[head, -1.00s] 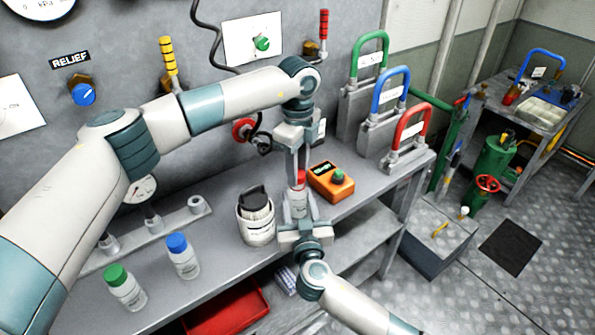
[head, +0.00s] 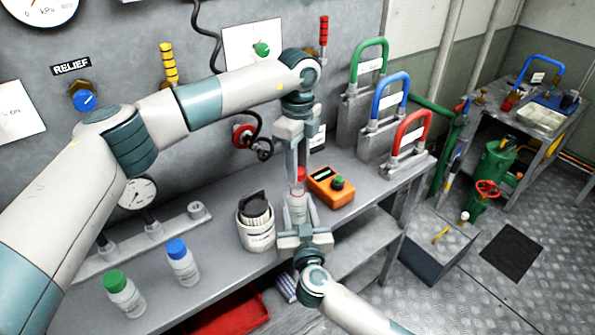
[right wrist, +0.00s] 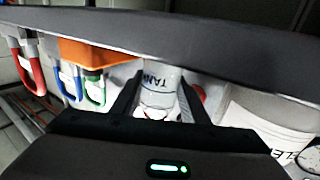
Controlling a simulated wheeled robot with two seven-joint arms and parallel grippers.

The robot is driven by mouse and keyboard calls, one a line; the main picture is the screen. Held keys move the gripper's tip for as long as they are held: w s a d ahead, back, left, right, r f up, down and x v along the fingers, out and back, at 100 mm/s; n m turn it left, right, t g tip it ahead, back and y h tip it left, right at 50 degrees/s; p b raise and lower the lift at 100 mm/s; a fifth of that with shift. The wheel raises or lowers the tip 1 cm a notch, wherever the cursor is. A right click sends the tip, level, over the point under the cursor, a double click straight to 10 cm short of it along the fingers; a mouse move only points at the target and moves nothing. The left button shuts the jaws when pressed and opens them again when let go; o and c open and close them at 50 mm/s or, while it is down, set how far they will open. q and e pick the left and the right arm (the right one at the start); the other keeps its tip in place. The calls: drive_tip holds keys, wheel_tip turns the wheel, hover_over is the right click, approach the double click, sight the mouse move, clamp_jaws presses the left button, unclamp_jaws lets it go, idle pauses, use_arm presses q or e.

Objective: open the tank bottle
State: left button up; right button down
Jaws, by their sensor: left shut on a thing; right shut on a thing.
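The tank bottle (head: 297,211) is a small white-clear bottle, held upright above the bench's front edge. Its label shows "TANK" in the right wrist view (right wrist: 160,78). My right gripper (head: 299,216) is shut on the bottle's body from the front. My left gripper (head: 300,172) comes down from above and is shut on the red cap (head: 300,175). The cap is directly above the bottle, with a pale part showing between cap and body. Whether cap and bottle are fully apart is hard to tell, as the fingers hide part of them.
On the bench, a white container with a black top (head: 256,222) stands left of the bottle, and an orange device (head: 331,187) right of it. A blue-capped bottle (head: 182,262) and a green-capped bottle (head: 124,294) stand farther left. Coloured padlocks (head: 408,140) stand at the right.

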use_arm(q)
drive_tip(key=shift+r, duration=0.95)
use_arm(e)
drive_tip(key=c, duration=1)
unclamp_jaws()
use_arm(q)
wheel_tip(320, 180, down, 3)
drive_tip(key=b, duration=0.3)
drive_tip(key=shift+f, duration=0.2)
use_arm(e)
drive_tip(key=shift+s+d, duration=0.3)
drive_tip(key=shift+s, duration=1.65)
drive_tip(key=shift+s+d, duration=0.3)
drive_tip(key=shift+s, duration=1.7)
drive_tip(key=shift+s+d, duration=0.3)
drive_tip(key=shift+s, duration=1.65)
